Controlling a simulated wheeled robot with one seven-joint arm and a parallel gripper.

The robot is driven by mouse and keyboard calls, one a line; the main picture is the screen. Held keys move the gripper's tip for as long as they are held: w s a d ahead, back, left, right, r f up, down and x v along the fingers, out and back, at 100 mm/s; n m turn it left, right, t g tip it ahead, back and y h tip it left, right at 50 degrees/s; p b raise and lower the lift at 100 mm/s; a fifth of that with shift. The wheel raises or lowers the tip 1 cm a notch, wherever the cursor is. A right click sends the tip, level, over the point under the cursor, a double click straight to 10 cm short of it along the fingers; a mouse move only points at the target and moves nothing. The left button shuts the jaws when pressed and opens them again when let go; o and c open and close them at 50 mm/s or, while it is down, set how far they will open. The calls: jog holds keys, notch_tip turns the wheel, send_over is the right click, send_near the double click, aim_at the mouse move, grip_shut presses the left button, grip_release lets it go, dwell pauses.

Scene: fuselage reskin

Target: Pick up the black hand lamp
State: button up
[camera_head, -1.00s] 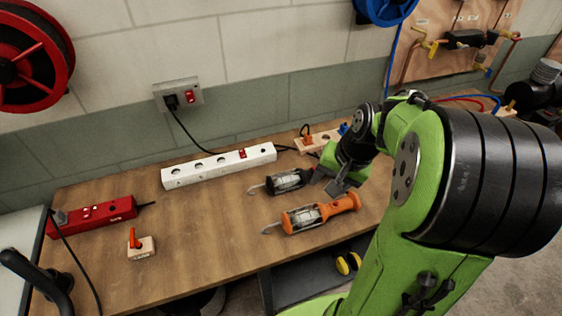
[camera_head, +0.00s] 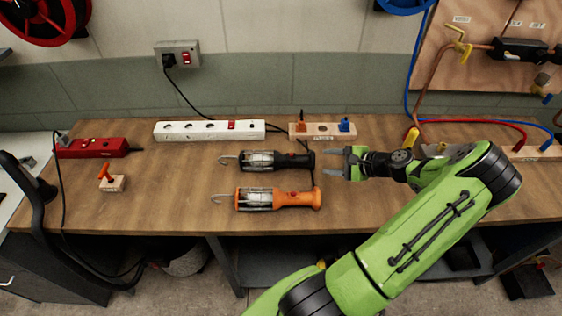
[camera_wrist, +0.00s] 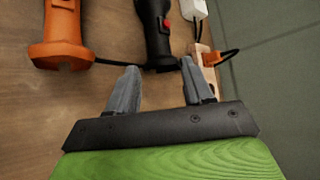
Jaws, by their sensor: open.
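The black hand lamp (camera_head: 265,161) lies on the wooden bench in the head view, its caged bulb and hook to the left and its handle to the right. My gripper (camera_head: 334,163) is open and empty just right of the handle end. In the wrist view the black handle (camera_wrist: 156,35), with a red button, lies ahead of my two spread fingers (camera_wrist: 158,80). The handle end is close to the fingertips; I cannot tell if they touch. The lamp's cage and hook are outside the wrist view.
An orange hand lamp (camera_head: 278,199) lies parallel in front of the black one; it also shows in the wrist view (camera_wrist: 62,33). A white power strip (camera_head: 210,131) and a wooden block with orange and blue fittings (camera_head: 322,131) are behind.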

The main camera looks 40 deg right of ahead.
aim_at(301, 160)
jog(key=x, duration=0.6)
jog(key=shift+d+f, duration=0.1)
jog(key=shift+d, duration=0.1)
jog(key=x, duration=0.6)
jog(key=shift+a+b, duration=0.15)
jog(key=shift+b, duration=0.2)
jog(key=shift+s, duration=0.1)
jog(key=shift+c, duration=0.6)
grip_shut()
